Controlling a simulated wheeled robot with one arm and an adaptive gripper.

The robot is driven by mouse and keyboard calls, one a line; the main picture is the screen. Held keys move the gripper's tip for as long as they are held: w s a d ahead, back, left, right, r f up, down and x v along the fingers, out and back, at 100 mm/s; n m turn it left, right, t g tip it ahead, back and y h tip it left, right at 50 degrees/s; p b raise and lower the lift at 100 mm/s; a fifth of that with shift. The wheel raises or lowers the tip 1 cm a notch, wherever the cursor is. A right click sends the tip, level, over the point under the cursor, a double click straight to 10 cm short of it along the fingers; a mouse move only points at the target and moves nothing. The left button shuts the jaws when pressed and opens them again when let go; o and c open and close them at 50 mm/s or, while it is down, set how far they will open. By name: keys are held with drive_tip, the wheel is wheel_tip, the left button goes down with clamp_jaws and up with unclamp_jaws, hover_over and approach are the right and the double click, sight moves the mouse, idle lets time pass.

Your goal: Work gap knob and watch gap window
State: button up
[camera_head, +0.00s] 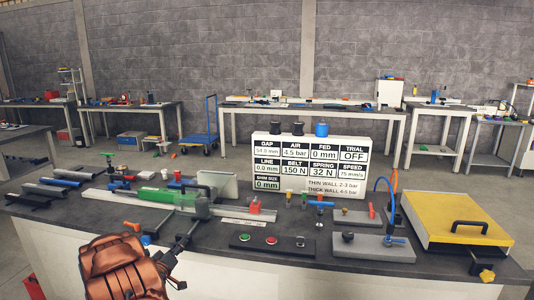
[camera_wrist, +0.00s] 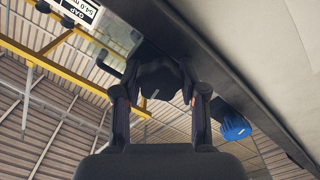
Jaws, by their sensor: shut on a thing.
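My gripper (camera_head: 182,244) is at the bench's front edge in the head view. In the wrist view its two fingers (camera_wrist: 160,92) are shut on a dark, faceted knob (camera_wrist: 158,76), which I take as the gap knob. In the head view I cannot make the knob out behind my gripper. The gap window (camera_head: 267,148) is the top left cell of the white display board and appears to read 54.0 mm. It also shows, turned and partly cut off, in the wrist view (camera_wrist: 80,10).
A blue knob (camera_head: 146,239) sits left of my gripper; it also shows in the wrist view (camera_wrist: 235,127). A green and grey feed unit (camera_head: 160,196) lies behind. A button plate (camera_head: 272,241), a grey plate (camera_head: 372,247) and a yellow-topped box (camera_head: 455,218) stand to the right.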

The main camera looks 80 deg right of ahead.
idle(0.5)
drive_tip(key=o, duration=0.7)
drive_tip(key=a, duration=0.6)
drive_tip(key=shift+o, duration=0.5)
drive_tip(key=shift+s, duration=0.1)
drive_tip(key=shift+o, duration=1.2)
